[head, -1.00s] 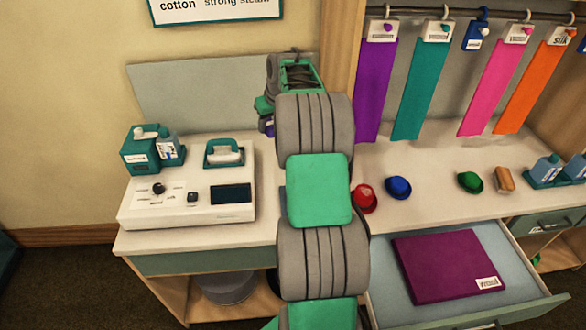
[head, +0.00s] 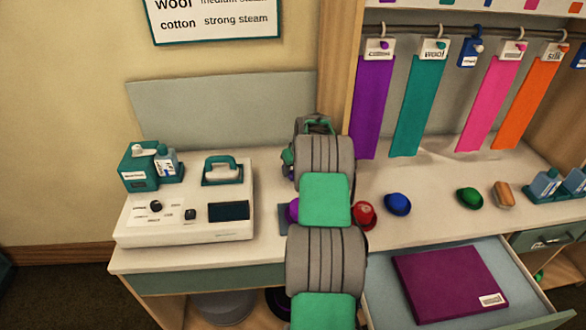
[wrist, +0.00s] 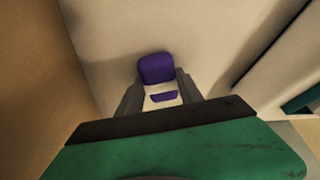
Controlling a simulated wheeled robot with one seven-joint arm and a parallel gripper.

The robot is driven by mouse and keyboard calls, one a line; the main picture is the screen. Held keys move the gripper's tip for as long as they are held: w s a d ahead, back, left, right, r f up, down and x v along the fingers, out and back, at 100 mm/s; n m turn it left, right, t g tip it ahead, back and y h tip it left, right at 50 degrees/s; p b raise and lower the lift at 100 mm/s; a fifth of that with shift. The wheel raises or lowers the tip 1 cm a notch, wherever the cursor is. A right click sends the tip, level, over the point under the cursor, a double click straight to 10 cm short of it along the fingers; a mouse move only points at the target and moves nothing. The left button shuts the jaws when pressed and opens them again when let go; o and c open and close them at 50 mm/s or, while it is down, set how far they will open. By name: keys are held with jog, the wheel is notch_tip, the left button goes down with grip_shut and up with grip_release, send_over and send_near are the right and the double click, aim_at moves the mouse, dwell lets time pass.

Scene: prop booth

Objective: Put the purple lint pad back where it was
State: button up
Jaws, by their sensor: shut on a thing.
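The purple lint pad (wrist: 157,68) shows in the wrist view as a rounded purple block. My gripper (wrist: 160,86) is shut on it, with one grey finger on each side. A smaller purple strip shows between the fingers on a pale patch. Pale surfaces lie behind the pad; I cannot tell whether it touches any of them. In the head view my own arm hides most of the gripper. A purple patch (head: 293,210) shows there at the arm's left edge, over the counter; I cannot tell whether it is the held pad.
A white console (head: 185,218) stands on the counter at left. Red (head: 365,215), blue (head: 397,204) and green (head: 469,198) round objects stand right of my arm. A drawer holding a purple flat item (head: 448,282) is open at front. Coloured cloth strips (head: 420,105) hang behind.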

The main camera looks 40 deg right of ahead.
jog(key=shift+f, duration=0.2)
jog(key=o, duration=1.2)
jog(key=shift+r, duration=0.5)
jog(key=b+v, duration=0.2)
jog(key=v, duration=0.9)
jog(key=s+a+r, duration=0.1)
jog(key=a+r, duration=0.2)
jog(key=a, duration=0.5)
jog(key=s+a+r+n, duration=0.1)
jog(key=a+r, duration=0.1)
jog(key=a, duration=0.7)
jog(key=s+a+r, duration=0.2)
jog(key=a+r, duration=0.1)
jog(key=a, duration=0.5)
jog(key=s+a+f, duration=0.2)
jog(key=s+a, duration=0.6)
jog(key=s+a+f+n+g+y, duration=0.1)
jog(key=s+a+f, duration=0.1)
jog(key=s+a, duration=0.6)
jog(key=shift+s+a+n, duration=0.2)
jog(key=shift+s+n, duration=0.1)
jog(key=shift+s, duration=0.4)
jog(key=shift+r, duration=0.1)
